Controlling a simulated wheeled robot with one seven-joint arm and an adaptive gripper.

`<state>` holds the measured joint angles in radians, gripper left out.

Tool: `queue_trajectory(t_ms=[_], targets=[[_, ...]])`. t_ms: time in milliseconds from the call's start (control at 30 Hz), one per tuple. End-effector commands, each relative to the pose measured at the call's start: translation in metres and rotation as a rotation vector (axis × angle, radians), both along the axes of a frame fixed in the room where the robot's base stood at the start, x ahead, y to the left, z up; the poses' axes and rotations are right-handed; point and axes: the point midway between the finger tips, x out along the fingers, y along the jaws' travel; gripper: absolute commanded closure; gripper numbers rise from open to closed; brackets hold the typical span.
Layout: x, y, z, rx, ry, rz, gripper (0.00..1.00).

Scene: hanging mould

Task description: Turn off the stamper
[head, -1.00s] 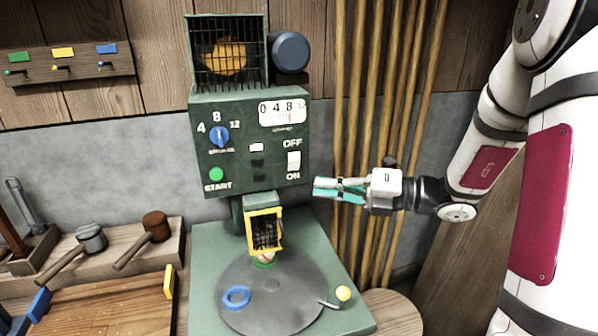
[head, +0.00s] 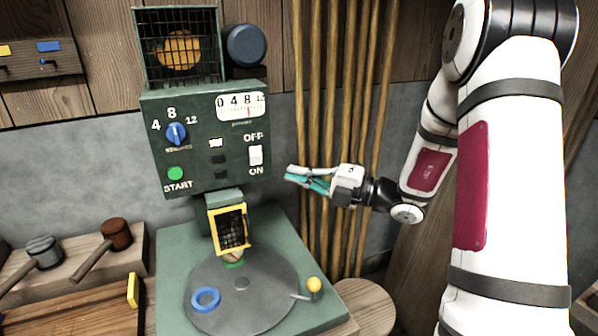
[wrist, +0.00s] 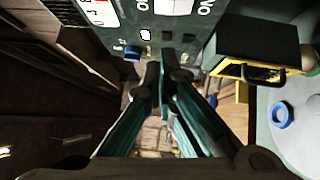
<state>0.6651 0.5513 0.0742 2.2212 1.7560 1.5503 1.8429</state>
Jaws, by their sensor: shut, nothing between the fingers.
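The green stamper (head: 200,110) stands at the middle left of the head view, with a dial, a gauge and a START button on its front panel. A white rocker switch (head: 255,155) sits at the panel's right edge between OFF above and ON below; which way it is tipped is hard to tell. The switch also shows at the top of the wrist view (wrist: 173,5). My gripper (head: 290,176) is shut and empty, just right of the panel, a little lower than the switch and apart from it. In the wrist view its teal fingers (wrist: 163,95) meet below the panel.
A yellow-framed guard (head: 230,229) hangs above a round grey plate (head: 250,308) bearing a blue ring (head: 206,299). A yellow-knobbed lever (head: 313,285) is at the right. Bamboo poles (head: 345,90) stand behind my gripper. Hammers (head: 115,235) lie at the left.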

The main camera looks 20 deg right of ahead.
Motion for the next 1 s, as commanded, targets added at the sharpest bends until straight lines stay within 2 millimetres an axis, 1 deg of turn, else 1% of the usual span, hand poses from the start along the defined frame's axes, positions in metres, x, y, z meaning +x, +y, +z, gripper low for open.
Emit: queue_trajectory(t_ms=[33,100,367,400,500,600,767,1000], targets=[[0.007,0.009,0.001,-0.001,-0.001,0.005,1.0],[0.017,0.019,0.002,-0.001,-0.001,0.006,1.0],[0.052,0.054,0.006,0.0,-0.001,0.004,1.0],[0.059,0.051,0.007,-0.001,-0.002,0.002,1.0],[0.073,0.05,0.009,-0.001,-0.002,0.002,1.0],[0.082,0.05,0.01,0.0,-0.001,0.002,1.0],[0.089,0.05,0.011,-0.001,-0.001,0.001,1.0],[0.089,0.05,0.011,-0.001,-0.001,0.0,1.0]])
